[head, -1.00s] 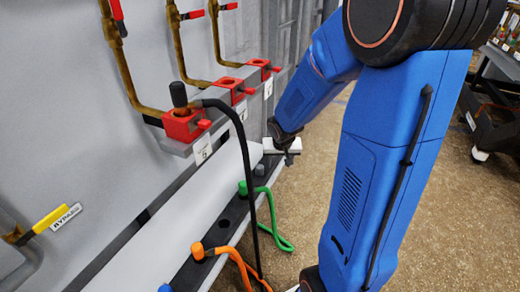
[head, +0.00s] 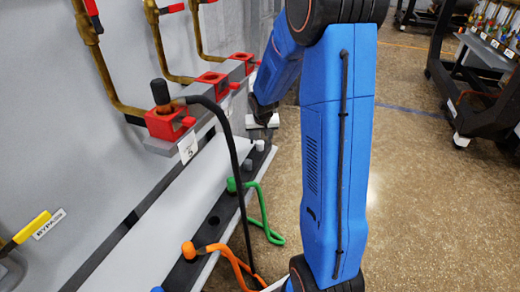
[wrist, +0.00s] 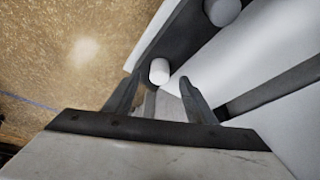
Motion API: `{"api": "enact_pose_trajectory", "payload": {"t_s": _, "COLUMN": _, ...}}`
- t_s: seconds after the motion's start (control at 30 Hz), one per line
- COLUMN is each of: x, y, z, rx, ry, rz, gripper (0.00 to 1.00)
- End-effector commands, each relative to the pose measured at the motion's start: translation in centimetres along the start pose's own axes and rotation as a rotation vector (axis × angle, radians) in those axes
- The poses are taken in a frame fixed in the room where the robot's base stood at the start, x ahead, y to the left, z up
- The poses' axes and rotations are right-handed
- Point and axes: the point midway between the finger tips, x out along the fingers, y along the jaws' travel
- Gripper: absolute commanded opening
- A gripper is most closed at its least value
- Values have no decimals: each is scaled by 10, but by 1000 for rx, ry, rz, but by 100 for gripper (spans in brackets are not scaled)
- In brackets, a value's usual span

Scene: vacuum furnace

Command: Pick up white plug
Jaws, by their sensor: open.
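The white plug (wrist: 159,71) is a short pale cylinder standing on the dark rail, seen between and just beyond my fingertips in the wrist view. In the head view it appears as a small pale stub (head: 259,145) just below my gripper (head: 263,130). My gripper (wrist: 161,82) is open, its two dark fingers spread to either side of the plug in the picture. No contact with the plug shows. The gripper's fingers are hard to make out in the head view.
A greyer plug (wrist: 222,11) stands along the same rail. Green (head: 233,185) and orange (head: 190,250) plugs with hoses sit nearer. Red valve blocks (head: 168,122) line a grey shelf above. A black hose (head: 232,150) hangs down. Open floor lies right.

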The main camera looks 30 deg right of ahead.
Motion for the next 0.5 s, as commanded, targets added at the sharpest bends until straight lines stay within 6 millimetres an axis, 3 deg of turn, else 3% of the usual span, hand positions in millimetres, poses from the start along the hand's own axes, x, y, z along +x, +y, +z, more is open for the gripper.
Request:
{"api": "enact_pose_trajectory", "payload": {"t_s": 0.23, "x": 8, "y": 0, "z": -3, "rx": 0, "ry": 0, "rz": 0, "gripper": 50}}
{"api": "enact_pose_trajectory", "payload": {"t_s": 0.5, "x": 40, "y": 0, "z": -3, "rx": 0, "ry": -2, "rz": 1, "gripper": 50}}
